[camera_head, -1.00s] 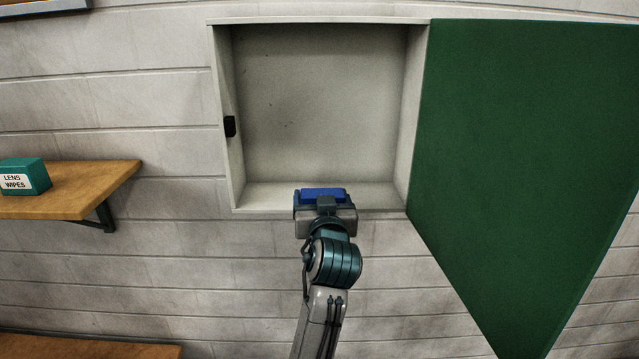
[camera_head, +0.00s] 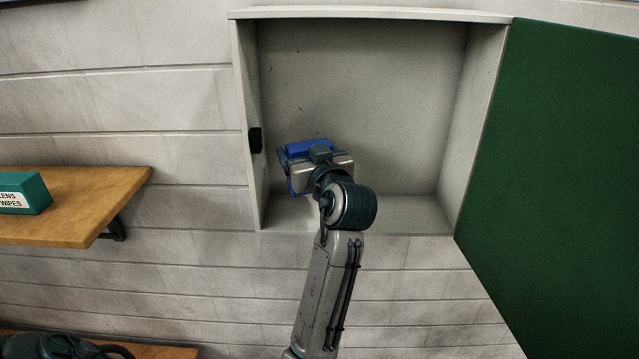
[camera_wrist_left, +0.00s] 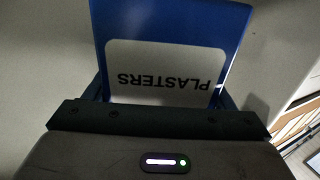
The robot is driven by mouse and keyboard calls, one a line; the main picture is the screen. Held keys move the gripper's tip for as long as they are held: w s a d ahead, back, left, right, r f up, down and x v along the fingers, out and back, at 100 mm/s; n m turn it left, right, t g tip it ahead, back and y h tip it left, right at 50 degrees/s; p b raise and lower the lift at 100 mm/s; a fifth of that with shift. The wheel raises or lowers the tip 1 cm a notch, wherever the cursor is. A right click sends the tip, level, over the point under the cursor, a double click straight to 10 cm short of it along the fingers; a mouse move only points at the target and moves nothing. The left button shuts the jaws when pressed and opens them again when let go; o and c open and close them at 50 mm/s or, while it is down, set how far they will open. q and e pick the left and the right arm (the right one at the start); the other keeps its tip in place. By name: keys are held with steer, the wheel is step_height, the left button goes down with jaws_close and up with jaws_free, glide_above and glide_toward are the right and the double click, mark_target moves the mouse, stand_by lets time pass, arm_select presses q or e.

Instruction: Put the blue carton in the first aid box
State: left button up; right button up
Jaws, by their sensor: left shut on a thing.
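The first aid box (camera_head: 470,120) is a pale open cabinet on the wall, in the middle of the head view. Its green door (camera_head: 570,170) stands open to the right. My left gripper (camera_head: 306,160) is shut on the blue carton (camera_head: 296,148), inside the box outline near its left wall. The carton is mostly hidden behind the gripper and appears above the box floor, slightly tilted. In the left wrist view the carton (camera_wrist_left: 175,22) sits between the fingers, its white PLASTERS label upside down. My right gripper is not in view.
A wooden shelf (camera_head: 100,190) at the left holds a teal lens wipes box (camera_head: 30,192). A black catch (camera_head: 255,140) sits on the box's left wall, close to the gripper. The right part of the box is empty.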

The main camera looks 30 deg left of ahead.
arm_select(q)
step_height(320, 180, down, 6)
steer(key=shift+w+a+f+p, duration=0.1)
steer(key=shift+a+p, duration=0.05)
steer(key=shift+p, duration=0.75)
steer(key=shift+f, duration=0.25)
steer(key=shift+f, duration=0.1)
steer(key=shift+f, duration=0.1)
steer(key=o, duration=0.9)
steer(key=shift+o, duration=0.5)
